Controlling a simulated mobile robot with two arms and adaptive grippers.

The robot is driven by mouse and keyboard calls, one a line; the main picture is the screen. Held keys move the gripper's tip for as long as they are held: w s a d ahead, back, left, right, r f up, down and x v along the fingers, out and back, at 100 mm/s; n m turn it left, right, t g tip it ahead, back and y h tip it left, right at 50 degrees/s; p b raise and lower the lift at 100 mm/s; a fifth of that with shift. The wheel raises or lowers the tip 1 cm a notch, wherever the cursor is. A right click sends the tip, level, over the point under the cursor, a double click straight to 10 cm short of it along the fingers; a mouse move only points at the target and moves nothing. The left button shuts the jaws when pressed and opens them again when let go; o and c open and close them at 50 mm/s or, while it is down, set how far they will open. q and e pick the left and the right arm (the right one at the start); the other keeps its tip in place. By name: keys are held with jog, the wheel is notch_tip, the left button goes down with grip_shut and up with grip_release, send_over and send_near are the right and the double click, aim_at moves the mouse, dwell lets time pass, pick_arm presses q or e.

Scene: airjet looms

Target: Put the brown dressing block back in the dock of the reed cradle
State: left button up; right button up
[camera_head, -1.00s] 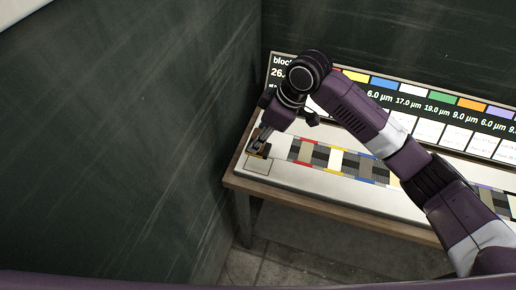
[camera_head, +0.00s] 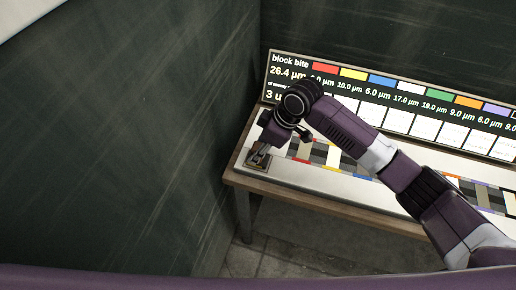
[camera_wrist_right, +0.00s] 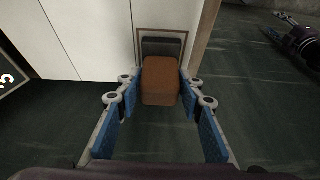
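The brown dressing block (camera_wrist_right: 160,82) sits between the blue-padded fingers of my right gripper (camera_wrist_right: 160,88) in the right wrist view. The fingers appear closed on its two sides. The dock (camera_wrist_right: 184,36), a thin-framed rectangle with a dark inside, shows just beyond the block and partly behind it. In the head view my right gripper (camera_head: 259,157) points down at the left end of the pale reed cradle (camera_head: 285,178) and covers most of the dock there. I cannot tell whether the block is seated.
The cradle lies on a wooden table (camera_head: 320,204), with coloured strips along it. A display board (camera_head: 288,75) with coloured swatches stands behind. A dark wall (camera_head: 130,140) is close on the left. A purple arm end, apparently my left gripper (camera_wrist_right: 286,18), shows small in the wrist view.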

jog(key=shift+o, duration=1.4)
jog(key=shift+r, duration=0.15)
jog(key=b+v, duration=0.2)
jog(key=v, duration=1)
